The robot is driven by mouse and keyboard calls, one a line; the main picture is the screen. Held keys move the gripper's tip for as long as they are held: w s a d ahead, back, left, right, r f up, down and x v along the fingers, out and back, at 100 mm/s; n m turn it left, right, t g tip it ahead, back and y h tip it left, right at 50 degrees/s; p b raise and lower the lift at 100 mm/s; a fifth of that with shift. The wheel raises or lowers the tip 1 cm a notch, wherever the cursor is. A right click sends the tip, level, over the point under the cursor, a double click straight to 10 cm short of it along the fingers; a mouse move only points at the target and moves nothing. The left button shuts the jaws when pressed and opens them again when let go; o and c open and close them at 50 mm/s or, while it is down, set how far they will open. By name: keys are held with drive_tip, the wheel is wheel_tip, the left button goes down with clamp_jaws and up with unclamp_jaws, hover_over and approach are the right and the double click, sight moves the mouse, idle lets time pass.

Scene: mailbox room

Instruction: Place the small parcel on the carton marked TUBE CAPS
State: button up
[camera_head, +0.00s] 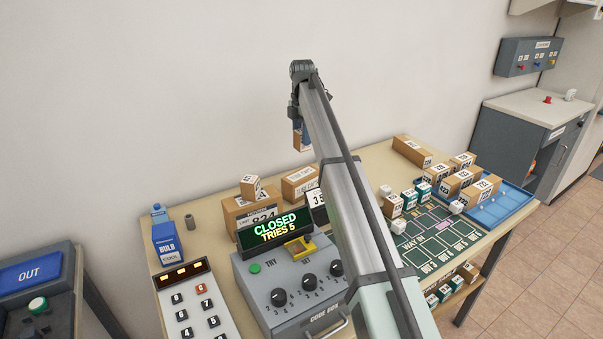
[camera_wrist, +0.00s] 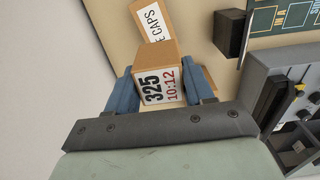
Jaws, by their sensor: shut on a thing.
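My gripper (camera_head: 301,127) is shut on the small parcel, a brown box (camera_head: 303,143) held in the air above the table's back edge. In the wrist view the parcel (camera_wrist: 160,82) sits between the two blue fingers, with a white label reading 325 and 10:12. Beyond it lies a carton (camera_wrist: 151,22) whose label shows "E CAPS"; the parcel hides part of it. In the head view a low brown carton (camera_head: 299,181) with a white label stands below the gripper, apart from the parcel; its label is too small to read surely.
Left of that carton, a larger carton (camera_head: 238,210) carries a small box (camera_head: 250,187). In front stand a display reading CLOSED (camera_head: 275,226) and a grey code box (camera_head: 290,287). Boxes and a blue tray (camera_head: 509,203) fill the right side.

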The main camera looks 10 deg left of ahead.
drive_tip(key=shift+w+a+f, duration=0.1)
drive_tip(key=shift+a+f, duration=0.05)
drive_tip(key=shift+f, duration=4.75)
drive_tip(key=shift+f, duration=0.1)
drive_tip(key=o, duration=1.1)
wheel_tip(320, 180, up, 12)
drive_tip(key=shift+r, duration=0.1)
